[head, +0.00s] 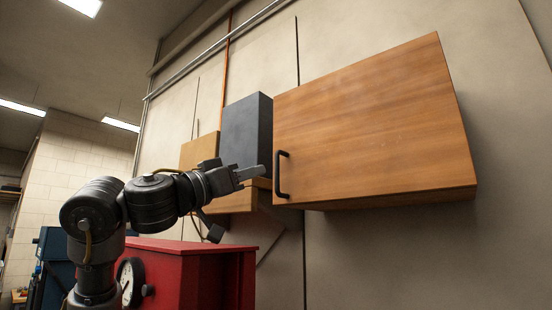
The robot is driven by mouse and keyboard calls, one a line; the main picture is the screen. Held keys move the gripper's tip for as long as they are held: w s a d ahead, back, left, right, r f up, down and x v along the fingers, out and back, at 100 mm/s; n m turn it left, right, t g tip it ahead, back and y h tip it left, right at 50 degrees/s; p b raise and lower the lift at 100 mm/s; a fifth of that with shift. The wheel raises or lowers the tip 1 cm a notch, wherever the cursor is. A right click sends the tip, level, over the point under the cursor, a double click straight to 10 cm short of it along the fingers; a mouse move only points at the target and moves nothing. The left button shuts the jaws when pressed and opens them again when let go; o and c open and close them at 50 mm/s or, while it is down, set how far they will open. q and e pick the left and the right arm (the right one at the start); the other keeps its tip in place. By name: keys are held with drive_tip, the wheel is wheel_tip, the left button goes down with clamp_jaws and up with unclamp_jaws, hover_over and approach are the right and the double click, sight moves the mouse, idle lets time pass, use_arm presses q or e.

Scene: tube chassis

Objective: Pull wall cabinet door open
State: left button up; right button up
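The wall cabinet is a wooden box on the wall in the head view, and its door (370,120) appears closed. A black bar handle (281,176) stands upright at the door's left edge. My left gripper (257,172) is just left of the handle, its fingers pointing right toward it. A small gap seems to separate the fingertips from the handle. The fingers overlap from this angle, so their opening does not show. My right gripper is not in view.
A dark grey box (246,130) and a wooden board (200,150) are at the wall behind my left gripper. A red cabinet (215,275) stands below my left arm, with a round dial (130,280) by it. The wall below the wooden cabinet is clear.

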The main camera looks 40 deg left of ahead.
sight(276, 165)
use_arm(q)
drive_tip(key=p+x, duration=0.3)
drive_tip(key=x, duration=0.3)
drive_tip(key=shift+w+d+r+p, duration=0.1)
drive_tip(key=shift+w+r+p, duration=0.2)
drive_tip(key=shift+p+x, duration=0.35)
drive_tip(key=shift+x, duration=0.4)
drive_tip(key=shift+f, duration=0.15)
clamp_jaws()
